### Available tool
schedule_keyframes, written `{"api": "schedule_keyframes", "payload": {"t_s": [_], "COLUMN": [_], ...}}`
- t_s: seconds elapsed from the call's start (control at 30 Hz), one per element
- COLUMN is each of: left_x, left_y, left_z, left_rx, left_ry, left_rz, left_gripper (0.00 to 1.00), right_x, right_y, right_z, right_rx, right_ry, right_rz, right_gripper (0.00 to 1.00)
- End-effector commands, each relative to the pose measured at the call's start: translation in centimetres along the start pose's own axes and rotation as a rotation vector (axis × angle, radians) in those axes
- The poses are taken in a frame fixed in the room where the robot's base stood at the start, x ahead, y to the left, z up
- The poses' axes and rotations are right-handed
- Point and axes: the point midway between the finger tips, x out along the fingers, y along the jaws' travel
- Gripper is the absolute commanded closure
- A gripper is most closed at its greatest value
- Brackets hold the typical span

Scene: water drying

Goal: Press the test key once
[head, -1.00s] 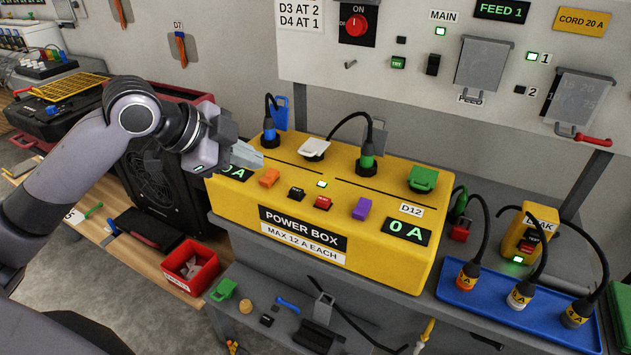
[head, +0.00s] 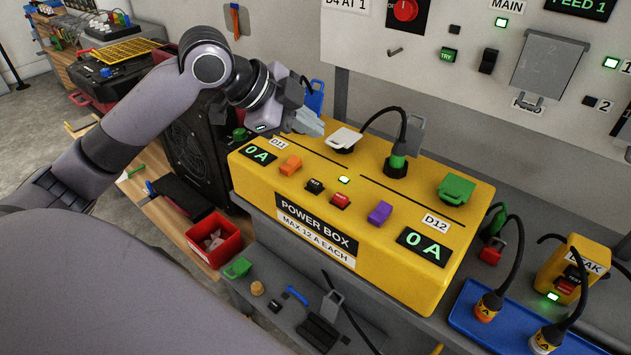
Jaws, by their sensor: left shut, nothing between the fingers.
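The yellow power box (head: 400,285) stands on the grey bench. Its top has a small black key (head: 315,186) whose label is too small to read surely, with a red key (head: 340,201) beside it and a lit green lamp (head: 344,180) behind them. A yellow leak box (head: 548,262) at the right also bears a small black key (head: 572,274) above a red one. My left gripper (head: 314,126) is shut and empty, above the back left part of the power box, apart from its keys. My right gripper is out of view.
A white lid (head: 344,138), a green-banded plug (head: 396,163) and a green cover (head: 457,189) rise from the power box top. Orange (head: 290,165) and purple (head: 380,212) switches flank the keys. A blue tray (head: 468,318) with plugs lies at the right. The wall panel (head: 440,85) stands behind.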

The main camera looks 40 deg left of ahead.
Motion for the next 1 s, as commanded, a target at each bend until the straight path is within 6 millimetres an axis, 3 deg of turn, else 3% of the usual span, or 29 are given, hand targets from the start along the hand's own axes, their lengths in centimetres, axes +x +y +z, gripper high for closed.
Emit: {"api": "schedule_keyframes", "payload": {"t_s": [0.53,1.0], "left_x": [3.2,6.0], "left_y": [2.3,4.4], "left_z": [2.3,4.4], "left_rx": [0.0,0.0], "left_ry": [0.001,0.0], "left_rz": [-0.001,0.001], "left_gripper": [1.0,1.0], "right_x": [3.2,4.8], "right_y": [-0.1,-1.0], "right_z": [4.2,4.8], "right_rx": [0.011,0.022], "right_ry": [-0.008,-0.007], "right_rz": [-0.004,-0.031], "right_gripper": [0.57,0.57]}}
